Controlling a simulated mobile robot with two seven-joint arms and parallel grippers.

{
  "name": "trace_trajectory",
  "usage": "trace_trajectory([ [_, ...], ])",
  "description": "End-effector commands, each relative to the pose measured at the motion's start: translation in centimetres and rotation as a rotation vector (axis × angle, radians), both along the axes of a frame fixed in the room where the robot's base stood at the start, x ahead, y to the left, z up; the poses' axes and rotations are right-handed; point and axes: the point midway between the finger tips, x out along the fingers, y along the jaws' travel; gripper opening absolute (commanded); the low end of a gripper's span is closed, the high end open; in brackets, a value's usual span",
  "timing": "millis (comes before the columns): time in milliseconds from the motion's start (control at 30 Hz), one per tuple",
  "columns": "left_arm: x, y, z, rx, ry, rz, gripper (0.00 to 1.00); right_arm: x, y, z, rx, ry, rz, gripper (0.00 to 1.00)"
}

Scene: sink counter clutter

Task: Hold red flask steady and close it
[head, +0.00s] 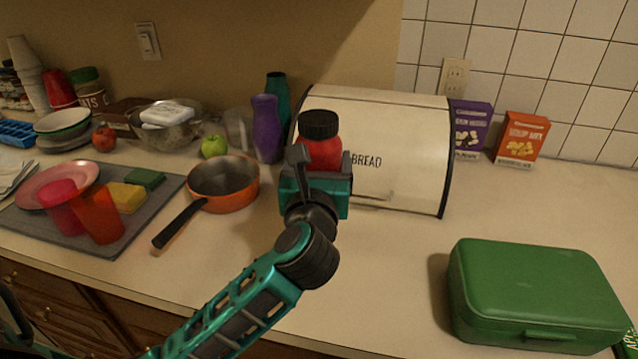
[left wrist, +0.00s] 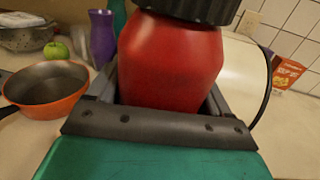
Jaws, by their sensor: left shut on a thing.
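The red flask (head: 321,150) stands upright in front of the bread box, with its black cap (head: 319,124) on top. Whether the cap is fully tightened cannot be told. My left gripper (head: 316,178) is shut around the flask's lower body, hiding its base. In the left wrist view the red flask (left wrist: 172,58) sits between the fingers (left wrist: 160,110), and the black cap (left wrist: 190,9) is cut off by the top edge. My right gripper is in neither view.
The cream bread box (head: 400,140) stands right behind the flask. An orange pan (head: 237,202), purple bottle (head: 266,130) and green apple (head: 214,146) are to the left. A green case (head: 535,295) lies at the right front. The counter between flask and case is clear.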

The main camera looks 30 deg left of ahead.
Motion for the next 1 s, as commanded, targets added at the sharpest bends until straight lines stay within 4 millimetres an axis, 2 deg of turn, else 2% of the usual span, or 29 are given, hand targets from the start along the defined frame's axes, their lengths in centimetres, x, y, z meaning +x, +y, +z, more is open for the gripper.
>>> trace_trajectory([
  [133, 0.0, 0.0, -0.3, 0.001, -0.001, 0.0, 0.0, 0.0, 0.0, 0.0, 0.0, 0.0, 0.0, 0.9],
  [300, 0.0, 0.1, -3.1, 0.004, 0.003, 0.0, 0.0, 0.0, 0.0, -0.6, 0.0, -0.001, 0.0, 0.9],
  [400, 0.0, 0.0, -4.0, 0.001, -0.001, -0.001, 0.0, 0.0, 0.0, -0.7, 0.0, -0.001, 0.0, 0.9],
  [867, 0.0, 0.0, -4.7, 0.0, -0.001, 0.0, 0.0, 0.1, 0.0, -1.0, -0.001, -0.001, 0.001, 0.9],
  [900, 0.0, 0.0, -4.6, 0.001, 0.001, 0.0, 0.84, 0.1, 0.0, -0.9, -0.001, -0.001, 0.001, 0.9],
  [1000, 0.0, 0.0, -4.6, 0.001, 0.001, 0.0, 0.93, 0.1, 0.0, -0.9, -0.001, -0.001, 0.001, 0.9],
])
